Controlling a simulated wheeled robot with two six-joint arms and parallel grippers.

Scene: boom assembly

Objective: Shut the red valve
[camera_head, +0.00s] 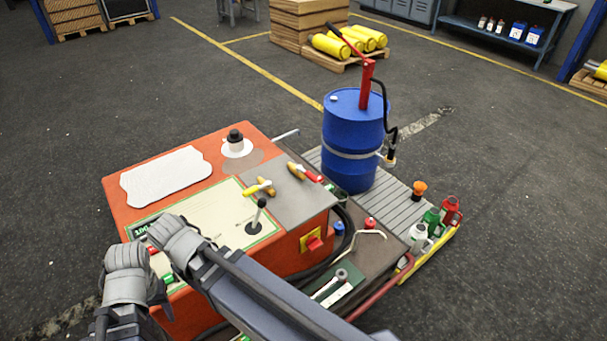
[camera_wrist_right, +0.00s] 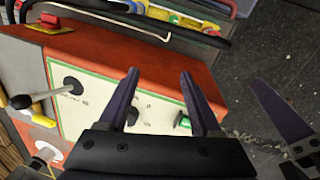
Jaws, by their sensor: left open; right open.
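The red valve (camera_head: 313,175) is a brass valve with a red handle. It sits on the grey plate at the back right of the orange cabinet's top. Beside it is a like valve with a yellow handle (camera_head: 258,188). My left gripper (camera_head: 132,275) is over the cabinet's front left corner, open, with its fingers mostly hidden. My right gripper (camera_head: 178,243) is just right of it, above the labelled panel and well apart from the red valve. In the right wrist view its two fingers (camera_wrist_right: 162,92) are spread and empty above the panel near a green button (camera_wrist_right: 183,121).
A black-knobbed lever (camera_head: 258,215) stands upright between my right gripper and the valves. A red switch on a yellow plate (camera_head: 315,243) is on the cabinet's side. A blue drum with a red pump (camera_head: 350,150) stands behind. Bottles (camera_head: 432,220) stand at the right.

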